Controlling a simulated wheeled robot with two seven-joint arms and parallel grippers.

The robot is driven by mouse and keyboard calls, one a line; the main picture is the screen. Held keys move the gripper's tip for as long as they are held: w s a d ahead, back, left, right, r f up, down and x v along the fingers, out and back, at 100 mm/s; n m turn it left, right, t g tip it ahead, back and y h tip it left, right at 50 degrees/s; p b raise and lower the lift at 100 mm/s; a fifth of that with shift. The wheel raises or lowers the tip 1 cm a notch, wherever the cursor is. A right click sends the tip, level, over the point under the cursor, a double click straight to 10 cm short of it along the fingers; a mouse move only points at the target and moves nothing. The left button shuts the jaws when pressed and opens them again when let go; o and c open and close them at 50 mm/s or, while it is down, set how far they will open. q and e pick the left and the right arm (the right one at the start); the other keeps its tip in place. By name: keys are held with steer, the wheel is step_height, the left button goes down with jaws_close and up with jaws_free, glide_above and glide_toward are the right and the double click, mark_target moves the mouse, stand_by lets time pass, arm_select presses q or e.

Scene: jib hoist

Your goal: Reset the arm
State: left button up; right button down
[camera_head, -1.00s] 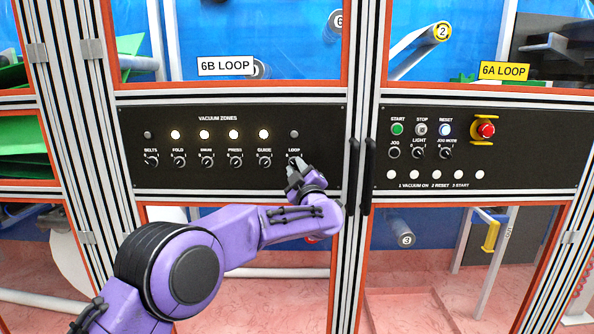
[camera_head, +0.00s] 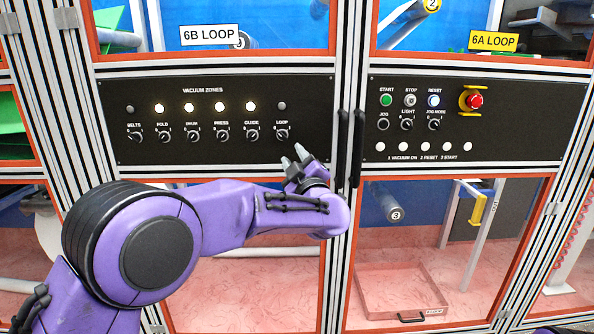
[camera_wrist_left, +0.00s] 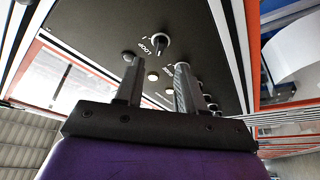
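My left gripper (camera_head: 296,155) is in front of the black vacuum zones panel (camera_head: 180,148), just below and right of the LOOP knob (camera_head: 282,134). In the left wrist view its two fingers (camera_wrist_left: 158,68) stand apart with nothing between them. The LOOP knob (camera_wrist_left: 161,43) shows beyond the fingertips, clear of them. The purple left arm reaches in from the lower left. The lamps over FOLD, DRUM, PRESS and GUIDE are lit; the BELTS lamp (camera_head: 130,109) and the LOOP lamp (camera_head: 282,106) are dark. My right gripper is not in view.
The right panel carries a green START button (camera_head: 386,100), a lit RESET button (camera_head: 433,101) and a red emergency stop (camera_head: 474,101). Black door handles (camera_head: 358,148) stand upright just right of my gripper. A pink tray (camera_head: 440,290) lies low behind the right window.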

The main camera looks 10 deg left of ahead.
arm_select(q)
steer(key=v, duration=0.2)
steer(key=shift+s+d+f, duration=0.1)
steer(key=shift+s+f, duration=0.05)
steer(key=shift+s, duration=0.1)
steer(key=s+a+f+m+g+h, duration=0.1)
steer(key=s+a+f+m+h, duration=0.2)
steer(key=f, duration=0.8)
steer(key=s+a+f+m+g+h, duration=0.15)
steer(key=s+f, duration=0.25)
steer(key=f, duration=0.8)
steer(key=s+a+f+m+g+h, duration=0.1)
steer(key=s+f+m+h, duration=0.25)
steer(key=f, duration=0.75)
steer(key=s+a+f+g, duration=0.3)
steer(key=s+f, duration=0.3)
steer(key=s, duration=0.6)
steer(key=s+a+f+m+g, duration=0.1)
steer(key=s+a+f+g, duration=0.1)
steer(key=s+f+g, duration=0.2)
steer(key=s+a+f+g, duration=0.3)
steer(key=s+f, duration=0.7)
steer(key=s, duration=1)
steer(key=shift+s+a+f+g, duration=0.25)
steer(key=shift+s+a+g, duration=0.15)
steer(key=shift+g, duration=0.05)
